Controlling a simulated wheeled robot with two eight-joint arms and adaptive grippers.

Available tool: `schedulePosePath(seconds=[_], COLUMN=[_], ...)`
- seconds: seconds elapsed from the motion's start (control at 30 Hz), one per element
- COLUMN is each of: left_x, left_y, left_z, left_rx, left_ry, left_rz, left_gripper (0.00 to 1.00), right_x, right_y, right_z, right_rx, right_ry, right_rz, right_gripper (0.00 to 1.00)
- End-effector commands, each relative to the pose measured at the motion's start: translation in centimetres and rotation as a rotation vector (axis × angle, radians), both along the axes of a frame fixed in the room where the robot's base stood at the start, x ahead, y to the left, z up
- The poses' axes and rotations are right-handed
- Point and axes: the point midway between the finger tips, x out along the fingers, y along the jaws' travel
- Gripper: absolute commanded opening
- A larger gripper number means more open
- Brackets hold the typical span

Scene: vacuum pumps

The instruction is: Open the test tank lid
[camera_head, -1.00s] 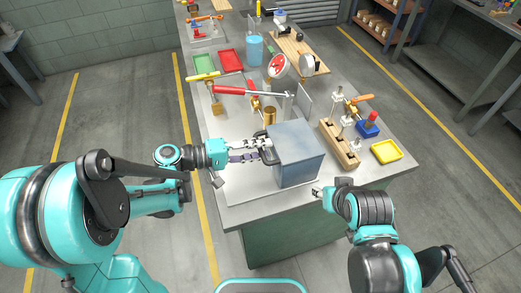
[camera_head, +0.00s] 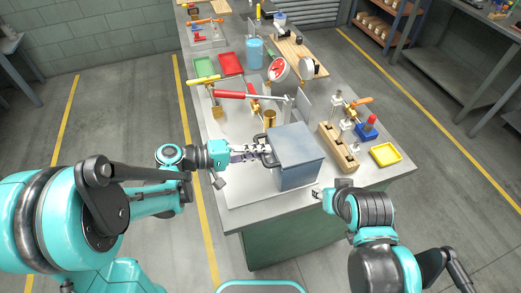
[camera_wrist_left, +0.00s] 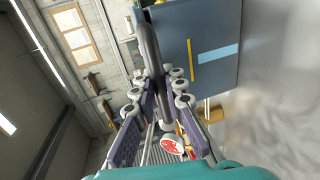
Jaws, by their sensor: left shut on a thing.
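The test tank is a blue-grey box (camera_head: 300,177) at the near end of the bench, with a flat lid (camera_head: 296,143) on top. A dark bar handle (camera_head: 266,142) stands at the tank's left side; it also shows in the left wrist view (camera_wrist_left: 149,43). My left gripper (camera_head: 263,153) is shut on this handle, with the bar between its fingers (camera_wrist_left: 160,88) in the left wrist view. My right gripper (camera_head: 319,194) is beside the tank's near right corner, apart from the handle; its finger opening is too small to tell.
A wooden block with valves (camera_head: 339,148) and a yellow tray (camera_head: 386,154) are to the right. The bench front left is clear.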

Motion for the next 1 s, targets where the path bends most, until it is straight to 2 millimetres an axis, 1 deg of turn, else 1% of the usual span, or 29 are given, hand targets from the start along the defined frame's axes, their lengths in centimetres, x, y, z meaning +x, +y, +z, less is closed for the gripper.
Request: schedulePosePath(seconds=[0.03, 0.17, 0.33, 0.5, 0.6, 0.8, 1.0], left_x=[0.0, 0.0, 0.2, 0.5, 0.7, 1.4, 2.1], left_y=[-0.1, -0.3, -0.8, -1.9, -2.7, -4.5, -6.9], left_z=[1.0, 2.6, 5.3, 7.7, 9.0, 11.2, 13.1], left_rx=[0.016, 0.087, 0.218, 0.371, 0.462, 0.643, 0.824], left_ry=[0.005, 0.027, 0.068, 0.119, 0.147, 0.204, 0.263], left_rz=[-0.001, -0.001, -0.003, -0.006, -0.005, -0.006, -0.006], left_gripper=[0.00, 0.00, 0.00, 0.00, 0.00, 0.00, 0.00], right_x=[0.0, 0.0, 0.0, 0.0, 0.0, 0.0, 0.0], right_y=[0.0, 0.0, 0.0, 0.0, 0.0, 0.0, 0.0], right_z=[1.2, 3.7, 7.8, 11.8, 13.8, 17.0, 19.2], right_rx=[0.000, 0.000, 0.000, 0.000, 0.000, 0.000, 0.000], right_ry=[0.000, 0.000, 0.000, 0.000, 0.000, 0.000, 0.000], right_rz=[0.000, 0.000, 0.000, 0.000, 0.000, 0.000, 0.000], right_gripper=[0.40, 0.40, 0.40, 0.40, 0.40, 0.40, 0.40])
